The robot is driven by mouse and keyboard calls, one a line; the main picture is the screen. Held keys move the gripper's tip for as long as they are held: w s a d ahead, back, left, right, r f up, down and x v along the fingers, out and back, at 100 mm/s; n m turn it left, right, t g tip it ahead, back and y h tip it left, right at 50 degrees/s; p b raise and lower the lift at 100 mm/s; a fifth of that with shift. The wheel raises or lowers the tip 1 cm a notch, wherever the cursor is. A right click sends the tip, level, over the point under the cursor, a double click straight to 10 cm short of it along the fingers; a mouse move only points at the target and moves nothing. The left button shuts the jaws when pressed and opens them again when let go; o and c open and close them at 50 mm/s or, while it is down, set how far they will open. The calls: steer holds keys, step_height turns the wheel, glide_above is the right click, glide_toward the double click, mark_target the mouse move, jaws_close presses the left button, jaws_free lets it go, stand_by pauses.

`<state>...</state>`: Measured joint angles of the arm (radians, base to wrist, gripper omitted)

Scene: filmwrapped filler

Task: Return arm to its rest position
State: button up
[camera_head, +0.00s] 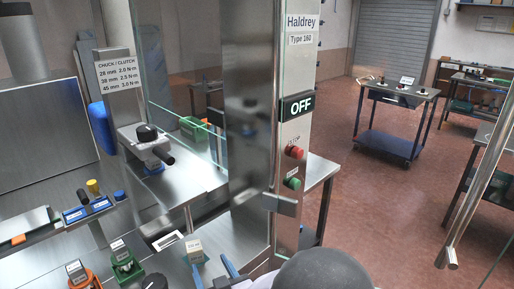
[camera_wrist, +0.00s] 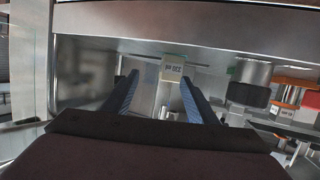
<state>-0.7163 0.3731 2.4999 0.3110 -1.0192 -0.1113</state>
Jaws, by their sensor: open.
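My gripper (camera_head: 210,263) shows at the bottom of the head view as two blue fingers, with a dark rounded part of my arm at the lower right of them. In the wrist view my gripper (camera_wrist: 159,77) has its two blue fingers spread apart, with nothing seen held between them. A small pale labelled block (camera_wrist: 173,68) shows beyond the fingertips, nearer the right finger. In the head view a pale labelled piece on a teal base (camera_head: 194,248) stands just beyond the fingertips. I cannot tell the exact gap.
A steel post with an OFF sign (camera_head: 297,105) and a glass panel stand close beyond my gripper. Green (camera_head: 122,258) and orange (camera_head: 77,274) labelled holders stand to its left. A blue cart (camera_head: 393,120) stands on open floor.

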steer(key=s+d+f+m+g+h, duration=0.1)
steer(key=s+d+f+g+h, duration=0.15)
steer(key=d, duration=0.55)
steer(key=s+d+f+g+h, duration=0.15)
steer(key=d+g, duration=0.25)
steer(key=d, duration=0.4)
steer(key=s+d+f+m+g+h+b, duration=0.1)
steer(key=s+d+f+m+g+b, duration=0.1)
steer(key=s+d, duration=0.3)
steer(key=s+d+f+m+g+h+b, duration=0.1)
steer(key=s+d+f+m+g, duration=0.1)
steer(key=s+d, duration=0.4)
steer(key=s+f+g, duration=0.1)
steer(key=s+g, duration=0.1)
steer(key=s, duration=0.2)
steer(key=shift+f+g+b, duration=0.3)
steer(key=shift+g+b, duration=0.05)
steer(key=shift+b, duration=0.05)
